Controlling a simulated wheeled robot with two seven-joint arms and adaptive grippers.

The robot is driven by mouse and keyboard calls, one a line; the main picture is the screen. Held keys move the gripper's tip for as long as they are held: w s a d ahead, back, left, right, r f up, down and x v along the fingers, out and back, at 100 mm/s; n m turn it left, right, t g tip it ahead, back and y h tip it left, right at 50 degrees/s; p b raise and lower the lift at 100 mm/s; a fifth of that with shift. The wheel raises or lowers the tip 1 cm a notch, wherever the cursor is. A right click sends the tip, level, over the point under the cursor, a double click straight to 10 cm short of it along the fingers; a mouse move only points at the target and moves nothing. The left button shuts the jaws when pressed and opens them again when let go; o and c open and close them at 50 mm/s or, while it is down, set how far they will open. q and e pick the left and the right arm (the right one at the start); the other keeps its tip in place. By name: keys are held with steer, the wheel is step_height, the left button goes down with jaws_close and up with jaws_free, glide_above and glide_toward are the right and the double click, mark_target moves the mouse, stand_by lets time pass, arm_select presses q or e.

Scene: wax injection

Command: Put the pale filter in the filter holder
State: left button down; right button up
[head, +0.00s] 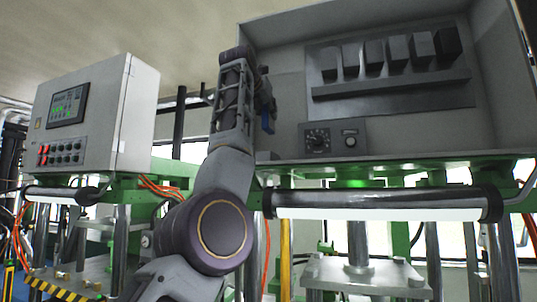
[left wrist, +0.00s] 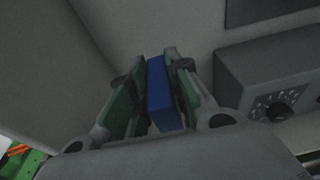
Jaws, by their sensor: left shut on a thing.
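My left gripper (head: 266,112) is raised in front of the left part of an open grey cabinet. It is shut on a blue block (head: 268,124), which also shows upright between the green finger pads in the left wrist view (left wrist: 160,95). A row of several grey to dark blocks (head: 397,49) stands on a grey ledge (head: 390,84) on the cabinet's back panel, to the right of the gripper. I cannot tell a clearly pale filter among them, nor which part is the filter holder. My right gripper is not in view.
A box with a dial (head: 335,138) is fixed low in the open cabinet (head: 277,80), right of the gripper. A control box with a screen (head: 100,110) stands at left. A long light bar (head: 380,205) runs below the cabinet. Metal columns and green machine frames stand below.

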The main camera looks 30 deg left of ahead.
mark_target(268, 132)
arm_select(q)
steer(key=shift+w+f, duration=0.15)
steer(key=shift+f, duration=2.95)
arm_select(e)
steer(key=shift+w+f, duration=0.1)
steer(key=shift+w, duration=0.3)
arm_select(q)
steer(key=shift+f, duration=1.85)
steer(key=shift+f, duration=0.15)
